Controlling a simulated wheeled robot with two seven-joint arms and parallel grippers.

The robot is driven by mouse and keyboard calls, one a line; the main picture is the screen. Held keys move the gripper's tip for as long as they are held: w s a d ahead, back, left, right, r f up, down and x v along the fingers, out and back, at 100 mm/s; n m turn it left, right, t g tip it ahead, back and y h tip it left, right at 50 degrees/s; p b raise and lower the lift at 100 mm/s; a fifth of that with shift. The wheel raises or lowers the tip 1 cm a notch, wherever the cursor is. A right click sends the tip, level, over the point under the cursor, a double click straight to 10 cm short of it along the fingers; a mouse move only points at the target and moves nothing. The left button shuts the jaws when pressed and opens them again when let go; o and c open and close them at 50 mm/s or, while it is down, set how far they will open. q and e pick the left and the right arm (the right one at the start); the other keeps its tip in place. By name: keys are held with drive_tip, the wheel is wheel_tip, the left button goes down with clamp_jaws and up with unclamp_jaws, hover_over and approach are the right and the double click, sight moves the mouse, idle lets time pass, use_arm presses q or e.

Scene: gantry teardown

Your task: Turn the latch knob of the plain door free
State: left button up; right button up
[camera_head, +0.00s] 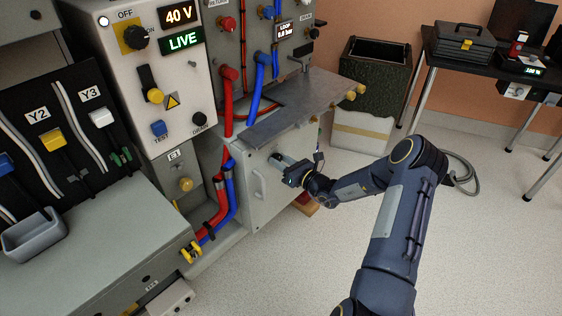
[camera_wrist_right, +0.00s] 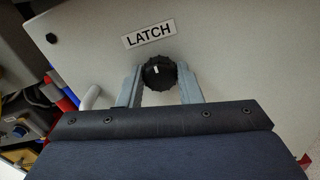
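The plain door (camera_head: 255,193) is a pale grey panel at the lower part of the cabinet in the head view. In the right wrist view the door (camera_wrist_right: 235,55) fills the background and carries a "LATCH" label (camera_wrist_right: 148,33). The black ribbed latch knob (camera_wrist_right: 160,73) sits just below that label. My right gripper (camera_wrist_right: 160,78) has one finger on each side of the knob, and both fingertips appear to touch it. In the head view my right gripper (camera_head: 283,164) is at the door face, and the knob is hidden. My left gripper is not in view.
A metal shelf (camera_head: 290,108) juts out above the door and my right wrist. Red hoses (camera_head: 215,185) and blue hoses (camera_head: 231,190) run down left of the door.

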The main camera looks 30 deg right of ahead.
drive_tip(key=shift+c, duration=0.9)
drive_tip(key=shift+m, duration=0.3)
drive_tip(key=m+p, duration=0.2)
drive_tip(key=shift+r+m, duration=0.15)
drive_tip(key=shift+m, duration=0.25)
drive_tip(key=m+p, duration=0.2)
drive_tip(key=m, duration=0.3)
drive_tip(key=m+p, duration=0.1)
drive_tip(key=m, duration=0.4)
drive_tip(key=shift+p, duration=0.3)
drive_tip(key=shift+m+p, duration=0.4)
drive_tip(key=shift+m, duration=1.8)
